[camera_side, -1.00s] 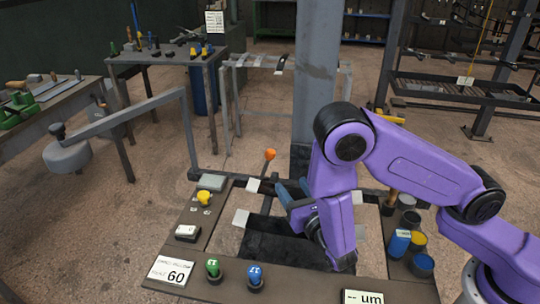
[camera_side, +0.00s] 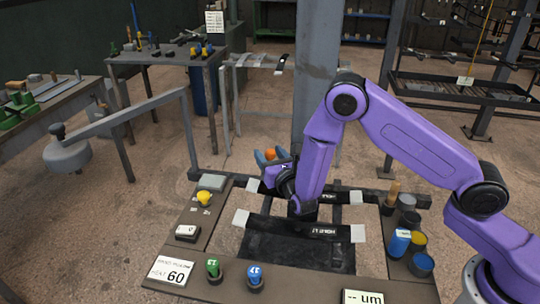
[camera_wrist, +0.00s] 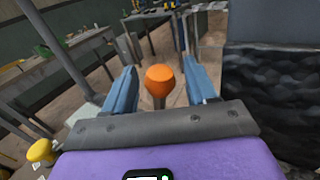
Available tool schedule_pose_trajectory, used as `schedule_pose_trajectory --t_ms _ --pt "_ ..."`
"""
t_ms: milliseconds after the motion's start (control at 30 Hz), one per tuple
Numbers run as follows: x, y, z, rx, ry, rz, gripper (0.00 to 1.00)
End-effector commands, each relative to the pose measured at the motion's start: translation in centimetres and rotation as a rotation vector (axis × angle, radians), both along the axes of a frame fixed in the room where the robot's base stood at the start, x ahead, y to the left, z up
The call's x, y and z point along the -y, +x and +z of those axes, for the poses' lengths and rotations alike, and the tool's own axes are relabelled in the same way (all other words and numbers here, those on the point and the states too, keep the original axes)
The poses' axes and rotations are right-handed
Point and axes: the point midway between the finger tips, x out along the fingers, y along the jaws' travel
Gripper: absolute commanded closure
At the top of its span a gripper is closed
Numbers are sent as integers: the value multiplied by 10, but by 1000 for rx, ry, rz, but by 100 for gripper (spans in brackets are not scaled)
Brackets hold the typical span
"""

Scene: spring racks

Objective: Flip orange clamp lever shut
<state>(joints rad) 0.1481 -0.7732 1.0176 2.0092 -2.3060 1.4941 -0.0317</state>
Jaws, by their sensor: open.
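The orange clamp lever knob (camera_side: 270,154) is at the back of the work frame, with its stem hidden behind my gripper in the side view. In the wrist view the orange knob (camera_wrist: 160,77) sits on its short stem between my two blue fingers. My gripper (camera_side: 269,157) is open, with one finger on each side of the knob. Gaps show between the knob and both fingers in the wrist view (camera_wrist: 162,85). The lever's base is hidden.
A grey post (camera_side: 316,80) rises close behind the lever. A yellow knob (camera_side: 204,199) and green (camera_side: 213,268) and blue (camera_side: 255,276) knobs stand on the bench frame. Several cups and a blue container (camera_side: 400,242) stand at right.

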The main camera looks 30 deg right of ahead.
Motion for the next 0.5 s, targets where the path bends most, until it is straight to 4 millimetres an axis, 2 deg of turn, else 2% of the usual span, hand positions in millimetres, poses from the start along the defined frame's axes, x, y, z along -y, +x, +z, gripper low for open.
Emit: schedule_pose_trajectory --t_ms 267,433,467,500 --pt "1 1 0 0 -1 -1 43" --pt "1 1 0 -1 -1 -1 95" --pt "1 1 0 -1 -1 -1 100" --pt "1 1 0 -1 -1 -1 100"
